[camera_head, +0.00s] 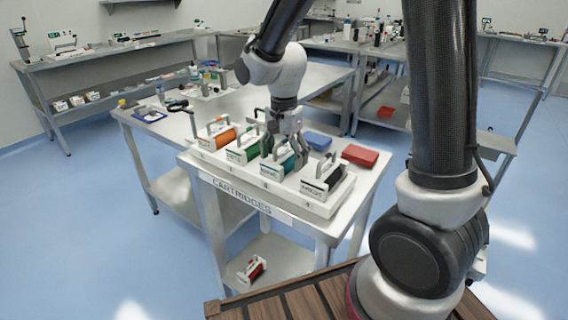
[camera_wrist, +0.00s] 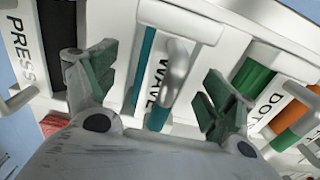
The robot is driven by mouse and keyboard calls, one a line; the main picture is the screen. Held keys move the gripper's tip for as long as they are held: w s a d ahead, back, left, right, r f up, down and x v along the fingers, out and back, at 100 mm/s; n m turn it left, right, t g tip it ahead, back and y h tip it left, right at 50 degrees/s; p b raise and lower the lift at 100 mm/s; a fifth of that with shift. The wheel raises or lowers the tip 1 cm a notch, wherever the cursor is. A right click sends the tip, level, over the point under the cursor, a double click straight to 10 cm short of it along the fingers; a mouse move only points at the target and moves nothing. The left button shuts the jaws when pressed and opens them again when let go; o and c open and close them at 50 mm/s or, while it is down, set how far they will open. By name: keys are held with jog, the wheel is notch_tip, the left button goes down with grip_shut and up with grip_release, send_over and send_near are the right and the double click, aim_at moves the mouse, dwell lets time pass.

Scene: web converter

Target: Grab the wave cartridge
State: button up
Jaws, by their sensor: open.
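The wave cartridge (camera_head: 277,163) has a teal roller and a white body with a handle, and sits in the white rack between the green and black cartridges. It also shows in the wrist view, with its "WAVE" label (camera_wrist: 158,80) and its handle (camera_wrist: 180,62). My gripper (camera_head: 288,145) is over the wave cartridge in the head view and hides part of it. In the wrist view my gripper (camera_wrist: 160,85) is open, its two green-padded fingers on either side of the handle. I cannot tell whether either finger touches it.
The rack (camera_head: 315,208) stands on the cartridge table. The black press cartridge (camera_head: 328,178), the green cartridge (camera_head: 243,149) and an orange one (camera_head: 222,137) sit close by. Blue (camera_head: 317,140) and red (camera_head: 360,155) boxes lie behind. A red cartridge (camera_head: 252,269) is on the lower shelf.

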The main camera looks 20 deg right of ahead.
jog(key=c, duration=1.4)
jog(key=shift+c, duration=0.3)
